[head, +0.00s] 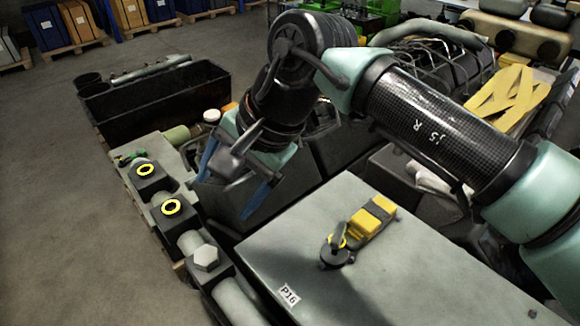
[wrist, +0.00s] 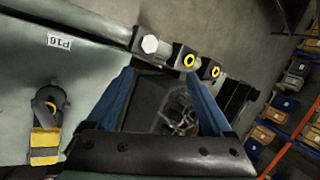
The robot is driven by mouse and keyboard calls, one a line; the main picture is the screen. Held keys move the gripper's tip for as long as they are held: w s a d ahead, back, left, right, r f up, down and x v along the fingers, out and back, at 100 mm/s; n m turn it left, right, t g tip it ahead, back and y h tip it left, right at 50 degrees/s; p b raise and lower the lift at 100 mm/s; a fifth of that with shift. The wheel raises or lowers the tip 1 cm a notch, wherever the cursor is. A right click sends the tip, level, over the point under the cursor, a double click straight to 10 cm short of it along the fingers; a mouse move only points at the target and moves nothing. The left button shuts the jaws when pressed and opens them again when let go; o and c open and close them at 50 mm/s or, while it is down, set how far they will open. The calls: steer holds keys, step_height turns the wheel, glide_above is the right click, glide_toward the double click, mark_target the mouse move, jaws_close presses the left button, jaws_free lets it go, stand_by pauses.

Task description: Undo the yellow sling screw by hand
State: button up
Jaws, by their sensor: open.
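The sling screw (head: 340,241) sits on top of the large grey block (head: 430,270) marked P16, a dark shackle-like fitting with a little yellow on it. A yellow and dark sling strap (head: 370,220) lies from it along the block top. In the wrist view the screw (wrist: 48,103) is at the left, with the strap (wrist: 45,148) below it. My gripper (head: 232,182) is open and empty, its blue fingers pointing down, to the left of the screw and apart from it. In the wrist view the gap between the fingertips (wrist: 160,76) faces dark machinery.
A row of dark blocks with yellow rings (head: 172,208) and a hex-headed plug (head: 206,257) runs along the left. A black bin (head: 160,95) stands behind them. A wide yellow strap (head: 505,95) lies at the upper right. The block top around the screw is mostly clear.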

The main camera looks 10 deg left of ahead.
mark_target(338, 232)
steer(key=d+f+h, duration=0.1)
steer(key=d+h, duration=0.1)
steer(key=d, duration=0.3)
steer(key=w+d+f+h, duration=0.1)
steer(key=d, duration=0.4)
steer(key=w+d+f+h, duration=0.1)
steer(key=d+f+h, duration=0.1)
steer(key=d, duration=0.3)
steer(key=shift+w+d+n+h, duration=0.1)
steer(key=shift+d+n+h, duration=0.2)
steer(key=shift+d, duration=0.2)
steer(key=m, duration=1.3)
steer(key=shift+m, duration=0.4)
steer(key=m+p, duration=0.1)
steer(key=m, duration=0.5)
steer(key=m+p, duration=0.1)
steer(key=m, duration=0.6)
steer(key=shift+f+m+b, duration=0.25)
steer(key=shift+m+b, duration=0.2)
steer(key=shift+m, duration=0.15)
steer(key=m+b, duration=0.3)
steer(key=m, duration=0.3)
steer(key=shift+m, duration=0.7)
step_height(338, 232, down, 5)
steer(key=b, duration=0.4)
steer(key=shift+r, duration=0.15)
